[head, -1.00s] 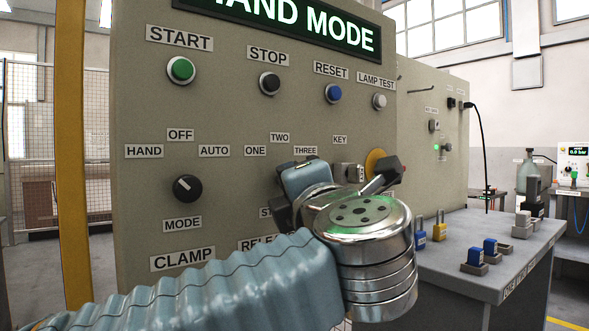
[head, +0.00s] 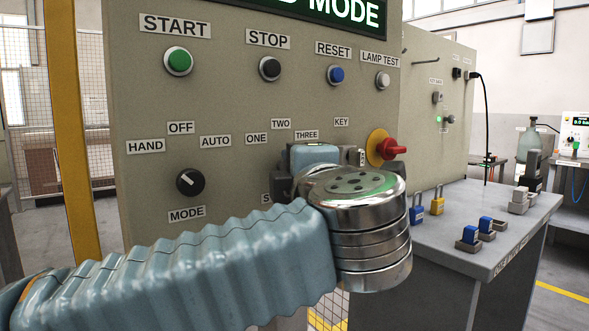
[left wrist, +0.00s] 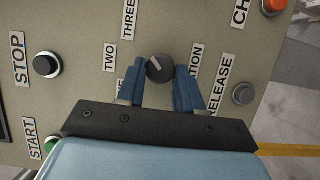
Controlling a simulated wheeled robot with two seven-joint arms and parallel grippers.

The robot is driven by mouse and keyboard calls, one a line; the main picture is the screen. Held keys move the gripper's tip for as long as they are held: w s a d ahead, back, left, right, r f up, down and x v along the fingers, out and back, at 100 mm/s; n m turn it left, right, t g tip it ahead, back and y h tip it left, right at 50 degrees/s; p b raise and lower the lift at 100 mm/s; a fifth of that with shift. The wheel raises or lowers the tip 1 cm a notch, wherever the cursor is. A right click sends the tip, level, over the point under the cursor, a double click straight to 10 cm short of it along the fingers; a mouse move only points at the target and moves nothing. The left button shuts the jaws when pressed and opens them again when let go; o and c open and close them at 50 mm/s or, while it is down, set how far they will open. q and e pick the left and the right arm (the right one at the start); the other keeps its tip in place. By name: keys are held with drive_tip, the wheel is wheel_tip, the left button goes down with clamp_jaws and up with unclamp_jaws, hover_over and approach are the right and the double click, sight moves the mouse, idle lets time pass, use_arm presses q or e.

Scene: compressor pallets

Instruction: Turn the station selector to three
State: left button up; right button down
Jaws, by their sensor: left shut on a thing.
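The station selector (left wrist: 160,68) is a round black knob with a white pointer mark. In the left wrist view its mark points up and left, towards the side with the TWO label (left wrist: 109,57) and THREE label (left wrist: 128,18); I cannot tell exactly which. My left gripper (left wrist: 161,76) has its blue fingers on either side of the knob and is shut on it. In the head view my left wrist hides the selector, below the ONE (head: 257,139), TWO (head: 281,123) and THREE (head: 307,135) labels. My right gripper is not in view.
The mode knob (head: 190,182) is left of my wrist. A red emergency stop (head: 391,149) sits close to its right. The start (head: 178,61), stop (head: 270,68), reset (head: 336,75) and lamp test (head: 383,80) buttons are above. A grey bench (head: 462,244) with padlocks stands at the right.

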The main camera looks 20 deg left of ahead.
use_arm(q)
drive_tip(key=o, duration=1)
drive_tip(key=shift+o, duration=0.2)
drive_tip(key=v, duration=1.3)
drive_tip(key=shift+s+d+b, duration=0.25)
drive_tip(key=shift+s+b, duration=0.05)
